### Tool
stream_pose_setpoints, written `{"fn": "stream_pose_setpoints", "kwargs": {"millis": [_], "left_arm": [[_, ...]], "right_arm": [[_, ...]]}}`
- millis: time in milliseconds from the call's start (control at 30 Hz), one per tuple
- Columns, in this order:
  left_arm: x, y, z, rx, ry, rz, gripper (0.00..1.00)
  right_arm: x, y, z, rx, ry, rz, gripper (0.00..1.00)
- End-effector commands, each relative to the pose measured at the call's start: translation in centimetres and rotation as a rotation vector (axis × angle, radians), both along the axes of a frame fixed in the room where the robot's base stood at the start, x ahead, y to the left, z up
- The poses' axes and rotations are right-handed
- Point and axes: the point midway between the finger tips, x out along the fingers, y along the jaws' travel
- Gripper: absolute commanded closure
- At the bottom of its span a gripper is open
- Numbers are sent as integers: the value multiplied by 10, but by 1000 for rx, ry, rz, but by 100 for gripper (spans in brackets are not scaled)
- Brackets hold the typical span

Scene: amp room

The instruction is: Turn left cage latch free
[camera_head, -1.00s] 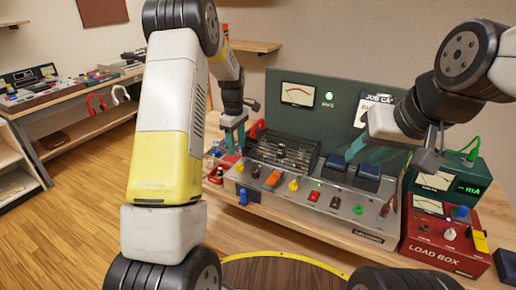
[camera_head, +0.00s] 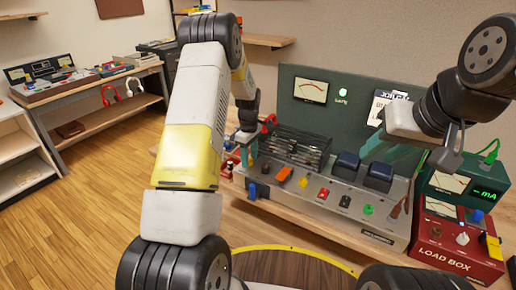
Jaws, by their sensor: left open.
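The amp chassis (camera_head: 330,213) stands on the bench with a black slotted cage (camera_head: 297,145) on its top left. My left gripper (camera_head: 245,150) is open, with its teal fingers pointing down at the cage's left end. The left cage latch cannot be made out; the fingers and arm cover that area. Contact cannot be told. My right gripper (camera_head: 385,150) hangs above and behind the two dark blue blocks on the chassis; its opening is unclear.
Several knobs and switches line the chassis front, including an orange one (camera_head: 284,174) and a blue one (camera_head: 252,190). A green panel with a meter (camera_head: 311,90) stands behind. A red load box (camera_head: 450,246) is at right. Floor at left is clear.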

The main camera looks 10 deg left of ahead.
Motion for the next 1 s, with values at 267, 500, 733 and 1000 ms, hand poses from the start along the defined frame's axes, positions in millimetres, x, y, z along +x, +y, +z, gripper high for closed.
{"fn": "stream_pose_setpoints", "kwargs": {"millis": [267, 500, 733, 1000], "left_arm": [[0, 0, 0, 0, 0, 0, 98], [0, 0, 1, 0, -1, -6, 100], [0, 0, 1, 0, -1, -73, 100], [0, -1, 0, -1, 0, -271, 100]], "right_arm": [[0, 0, 0, 0, 0, 0, 64], [0, 0, 0, 0, 0, 0, 64], [0, 0, 0, 0, 0, 0, 64], [0, 0, 0, 0, 0, 0, 64]]}}
